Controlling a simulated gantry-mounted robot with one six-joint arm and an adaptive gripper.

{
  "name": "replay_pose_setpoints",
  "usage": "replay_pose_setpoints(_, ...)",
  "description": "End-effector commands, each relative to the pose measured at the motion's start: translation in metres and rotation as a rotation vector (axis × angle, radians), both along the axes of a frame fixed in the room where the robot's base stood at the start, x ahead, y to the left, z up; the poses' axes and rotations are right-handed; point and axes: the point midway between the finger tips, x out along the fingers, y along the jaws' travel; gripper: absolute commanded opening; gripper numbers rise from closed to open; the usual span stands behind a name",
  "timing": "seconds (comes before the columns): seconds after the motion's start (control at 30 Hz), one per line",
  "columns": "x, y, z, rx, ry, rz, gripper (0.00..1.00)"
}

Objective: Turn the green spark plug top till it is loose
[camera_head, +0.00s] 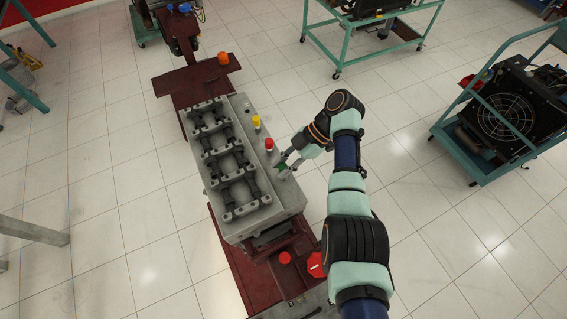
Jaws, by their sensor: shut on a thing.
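The green spark plug top (281,165) shows as a small green spot on the right side of the grey engine block (273,209). My gripper (283,167) is at it, reaching in from the right, and is shut on it. The fingers hide part of the green top. Whether it has turned or is loose cannot be told at this size. A red plug top (269,144) and a yellow plug top (256,121) stand in the same row, farther back and apart from my gripper.
A teal cart with a fan unit (505,113) stands at the right. The tiled floor between is clear.

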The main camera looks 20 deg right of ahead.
Motion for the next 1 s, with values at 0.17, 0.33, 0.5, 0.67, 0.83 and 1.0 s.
replay_pose_setpoints(0.17, 0.0009, -0.0007, -0.0052, -0.003, 0.002, 0.105, 0.00)
replay_pose_setpoints(0.33, 0.0009, -0.0009, -0.0059, -0.003, 0.000, 0.175, 0.00)
replay_pose_setpoints(0.5, -0.0002, -0.0003, -0.0046, -0.003, 0.000, 0.210, 0.00)
replay_pose_setpoints(0.67, -0.0007, -0.0001, -0.0033, -0.002, 0.001, 0.222, 0.00)
replay_pose_setpoints(0.83, -0.0009, 0.0001, -0.0029, -0.001, 0.001, 0.222, 0.00)
replay_pose_setpoints(1.0, -0.0009, 0.0001, -0.0029, 0.000, 0.001, 0.222, 0.29)
